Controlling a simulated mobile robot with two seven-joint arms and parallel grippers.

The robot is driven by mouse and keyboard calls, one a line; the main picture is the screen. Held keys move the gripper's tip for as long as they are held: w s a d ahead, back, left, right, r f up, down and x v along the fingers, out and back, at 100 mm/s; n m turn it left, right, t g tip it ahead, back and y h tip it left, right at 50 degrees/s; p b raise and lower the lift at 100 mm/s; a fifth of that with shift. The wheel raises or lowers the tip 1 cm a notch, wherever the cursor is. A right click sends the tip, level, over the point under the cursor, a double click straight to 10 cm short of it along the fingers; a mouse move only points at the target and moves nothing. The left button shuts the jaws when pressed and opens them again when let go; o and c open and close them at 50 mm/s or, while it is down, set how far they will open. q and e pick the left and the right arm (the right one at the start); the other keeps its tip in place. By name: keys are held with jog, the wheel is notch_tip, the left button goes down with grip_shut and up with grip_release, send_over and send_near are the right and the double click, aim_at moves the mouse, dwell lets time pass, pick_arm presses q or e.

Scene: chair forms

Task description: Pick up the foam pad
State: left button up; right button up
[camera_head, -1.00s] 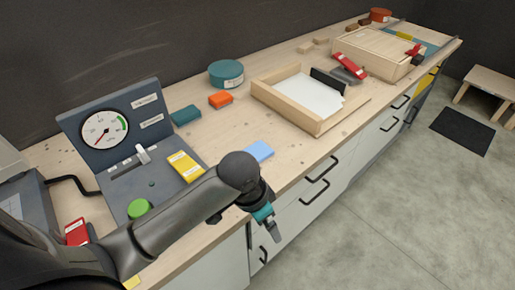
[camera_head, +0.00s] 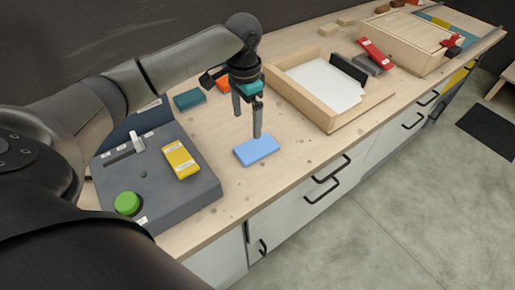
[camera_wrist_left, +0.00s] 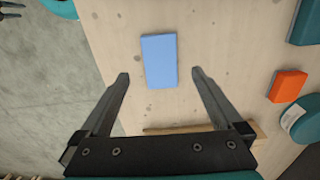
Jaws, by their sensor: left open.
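A light blue block, which looks like the foam pad (camera_head: 257,150), lies flat on the wooden worktop near its front edge. It also shows in the left wrist view (camera_wrist_left: 159,61), above and between my fingertips. My left gripper (camera_head: 247,120) points down over the worktop, just behind the pad in the head view. In the left wrist view the gripper (camera_wrist_left: 160,77) is open, with its two fingers wide apart and nothing between them. The fingers appear apart from the pad. My right gripper is not in view.
A grey control box with a yellow block (camera_head: 181,160) and a green button (camera_head: 127,203) stands left of the pad. A wooden tray (camera_head: 330,122) stands to the right. Teal (camera_head: 188,98) and orange (camera_wrist_left: 287,86) blocks lie behind. The worktop around the pad is clear.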

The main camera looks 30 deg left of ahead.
pick_arm(q)
jog(key=b, duration=0.1)
send_over(251, 150)
jog(key=f, duration=0.6)
jog(key=shift+s+a, duration=0.2)
jog(key=shift+s, duration=0.1)
jog(key=f, duration=0.1)
jog(key=f+b, duration=0.1)
jog(key=f, duration=0.1)
jog(key=f+b, duration=0.1)
jog(key=f, duration=0.1)
jog(key=shift+w+d+f, duration=0.15)
jog(key=shift+w+d, duration=0.05)
jog(key=shift+w, duration=0.15)
jog(key=c, duration=1)
